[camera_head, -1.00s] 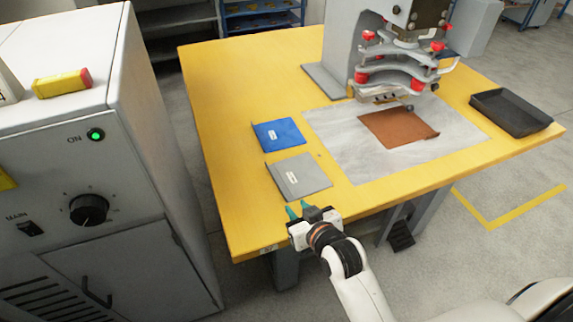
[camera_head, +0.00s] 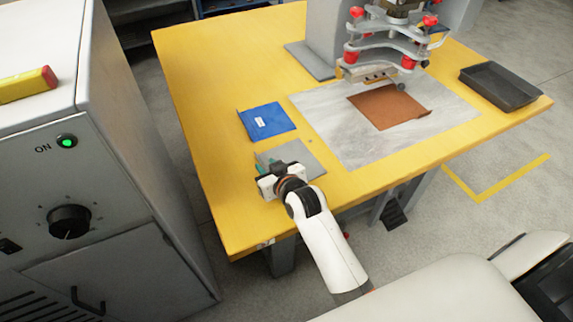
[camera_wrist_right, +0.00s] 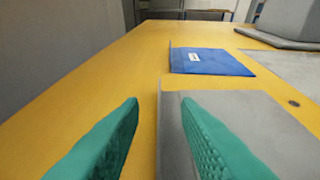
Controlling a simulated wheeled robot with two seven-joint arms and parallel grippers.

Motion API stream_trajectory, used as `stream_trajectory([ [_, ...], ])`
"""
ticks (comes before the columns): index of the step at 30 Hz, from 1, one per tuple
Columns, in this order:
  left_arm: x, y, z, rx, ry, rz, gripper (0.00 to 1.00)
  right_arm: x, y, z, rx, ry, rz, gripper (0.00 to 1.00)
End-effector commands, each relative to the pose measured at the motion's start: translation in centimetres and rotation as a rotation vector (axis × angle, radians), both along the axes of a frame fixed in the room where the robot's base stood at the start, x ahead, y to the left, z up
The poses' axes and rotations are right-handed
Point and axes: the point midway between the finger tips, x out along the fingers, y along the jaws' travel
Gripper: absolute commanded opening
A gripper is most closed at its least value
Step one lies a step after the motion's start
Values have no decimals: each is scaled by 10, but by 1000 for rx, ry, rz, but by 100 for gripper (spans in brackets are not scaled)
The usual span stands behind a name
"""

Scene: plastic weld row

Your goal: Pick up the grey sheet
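The grey sheet (camera_head: 300,155) lies flat on the yellow table near its front left edge, partly hidden by my right gripper in the head view. My right gripper (camera_head: 268,170) is at its left side. In the right wrist view the grey sheet (camera_wrist_right: 260,135) shows a raised left edge. That edge lies between the two green fingertips (camera_wrist_right: 158,105) of my right gripper, which are apart. The right finger overlaps the sheet in the picture; the left finger is over bare table. My left gripper is not in view.
A blue sheet (camera_head: 266,121) lies just behind the grey one. A brown sheet (camera_head: 385,108) rests on a pale mat (camera_head: 345,150) under the welding press (camera_head: 395,45). A black tray (camera_head: 500,86) stands at right. A grey cabinet (camera_head: 110,200) stands left of the table (camera_head: 215,150).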

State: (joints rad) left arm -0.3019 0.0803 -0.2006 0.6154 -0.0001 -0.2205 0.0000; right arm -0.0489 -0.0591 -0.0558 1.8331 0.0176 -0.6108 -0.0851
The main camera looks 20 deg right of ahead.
Motion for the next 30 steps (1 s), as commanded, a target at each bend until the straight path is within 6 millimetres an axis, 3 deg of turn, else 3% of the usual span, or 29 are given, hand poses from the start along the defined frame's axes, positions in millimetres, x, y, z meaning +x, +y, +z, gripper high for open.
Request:
stream_trajectory([
  [6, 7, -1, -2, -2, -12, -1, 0, 28, 3, -11, 0, 0, 0, 30],
  [14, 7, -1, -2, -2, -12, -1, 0, 31, 3, -12, 0, 0, 0, 30],
  [20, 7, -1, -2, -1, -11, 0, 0, 31, 3, -12, 0, 0, 0, 0],
  [30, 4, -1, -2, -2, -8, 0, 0, 31, 3, -11, 0, -1, 0, 0],
])
